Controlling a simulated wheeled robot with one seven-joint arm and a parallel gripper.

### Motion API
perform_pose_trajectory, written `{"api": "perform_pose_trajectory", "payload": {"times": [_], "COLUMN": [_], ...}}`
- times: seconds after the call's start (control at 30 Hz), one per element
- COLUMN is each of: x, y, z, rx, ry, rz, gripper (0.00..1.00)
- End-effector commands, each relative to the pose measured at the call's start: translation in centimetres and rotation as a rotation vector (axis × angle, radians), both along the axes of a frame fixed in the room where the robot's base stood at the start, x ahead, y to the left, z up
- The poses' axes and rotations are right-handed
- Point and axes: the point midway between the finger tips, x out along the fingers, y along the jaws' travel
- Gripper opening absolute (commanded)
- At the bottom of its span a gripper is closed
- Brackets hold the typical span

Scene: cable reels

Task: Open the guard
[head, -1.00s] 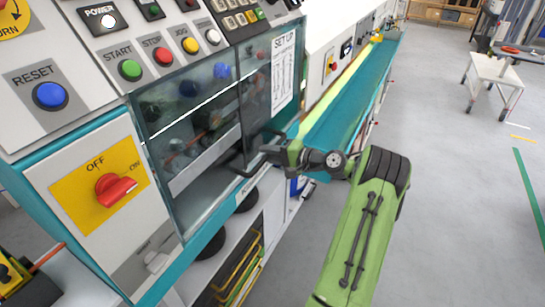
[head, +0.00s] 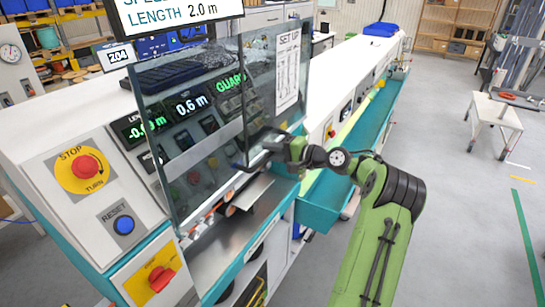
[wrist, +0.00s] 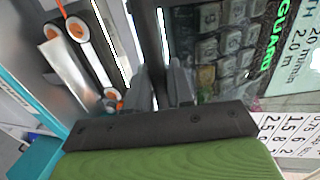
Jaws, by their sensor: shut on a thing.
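The guard (head: 200,140) is a clear, dark-edged panel on the machine, seen in the head view. It stands raised in front of the control panel and displays, which show through it. The space beneath it is uncovered, with a metal plate and orange-ended rollers in view. My gripper (head: 268,147) is at the guard's lower right, shut on its dark handle. In the wrist view, the fingers of my gripper (wrist: 168,85) close around a dark bar (wrist: 150,40); their exact contact is hard to make out.
A red emergency stop (head: 86,166), a blue reset button (head: 123,225) and a red rotary switch (head: 160,278) lie left of the guard. A teal trough (head: 345,155) runs back beside my arm. Open grey floor lies right, with a white stool (head: 495,115) farther off.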

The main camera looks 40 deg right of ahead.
Motion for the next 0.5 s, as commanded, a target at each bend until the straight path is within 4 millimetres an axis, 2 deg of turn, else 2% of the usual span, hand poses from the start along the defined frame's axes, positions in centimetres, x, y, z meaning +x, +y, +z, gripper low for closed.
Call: {"api": "perform_pose_trajectory", "payload": {"times": [0.03, 0.2, 0.5], "x": [0.0, 0.0, 0.0], "y": [0.0, 0.0, -0.1], "z": [1.9, 3.7, 4.2], "rx": [-0.002, -0.002, -0.001], "ry": [-0.003, -0.003, 0.0], "rz": [0.0, -0.002, -0.002], "gripper": [0.0, 0.0, 0.0]}}
